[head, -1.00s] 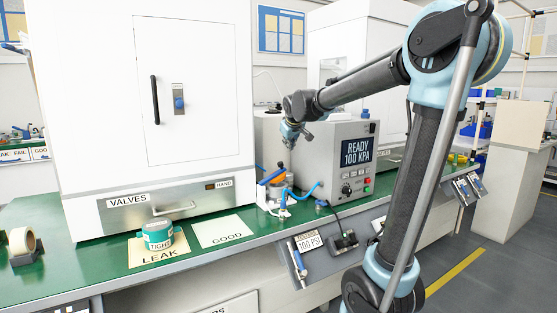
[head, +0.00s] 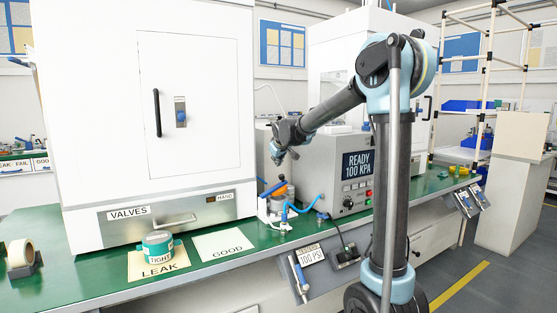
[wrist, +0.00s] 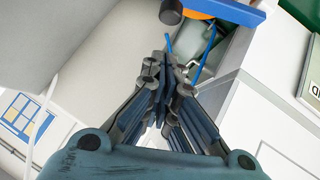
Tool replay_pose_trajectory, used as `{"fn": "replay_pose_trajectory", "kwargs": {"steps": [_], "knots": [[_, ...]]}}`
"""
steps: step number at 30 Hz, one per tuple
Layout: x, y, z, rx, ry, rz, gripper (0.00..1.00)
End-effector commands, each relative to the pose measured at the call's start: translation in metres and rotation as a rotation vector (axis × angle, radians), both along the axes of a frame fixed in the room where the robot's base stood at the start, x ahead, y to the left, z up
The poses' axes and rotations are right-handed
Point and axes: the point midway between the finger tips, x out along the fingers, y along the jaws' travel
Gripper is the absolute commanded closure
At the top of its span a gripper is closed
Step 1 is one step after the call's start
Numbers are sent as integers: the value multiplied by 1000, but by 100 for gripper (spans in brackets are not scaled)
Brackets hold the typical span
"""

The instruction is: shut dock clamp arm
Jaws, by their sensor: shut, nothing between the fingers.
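The dock (head: 270,211) is a small white fixture on the green bench, left of the grey tester. An orange part sits in it (head: 281,190). Its clamp arm (head: 272,188) looks like a blue bar, tilted up to the right in the head view. In the wrist view a blue bar (wrist: 240,12) with an orange patch and a dark round end piece beside it crosses the top edge. My gripper (head: 277,161) hangs just above the dock, apart from the bar. In the wrist view its fingers (wrist: 170,68) are closed together and empty.
The grey tester (head: 318,185) reads READY 100 KPA and stands close at the right. A blue hose (head: 305,208) runs between dock and tester. A white cabinet (head: 90,100) is at left.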

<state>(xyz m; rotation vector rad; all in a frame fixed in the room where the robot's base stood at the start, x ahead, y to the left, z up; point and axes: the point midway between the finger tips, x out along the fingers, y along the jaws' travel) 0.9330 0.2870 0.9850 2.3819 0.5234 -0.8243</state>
Motion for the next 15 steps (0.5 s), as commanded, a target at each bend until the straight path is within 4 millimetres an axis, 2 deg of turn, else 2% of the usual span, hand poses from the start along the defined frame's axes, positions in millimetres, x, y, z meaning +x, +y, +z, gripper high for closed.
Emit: {"fn": "replay_pose_trajectory", "kwargs": {"steps": [4, 9, 15], "knots": [[15, 3, -14, 0, -1, -1, 100], [18, -6, -35, 0, 0, -1, 100], [21, -9, -46, 0, -1, 0, 100]]}}
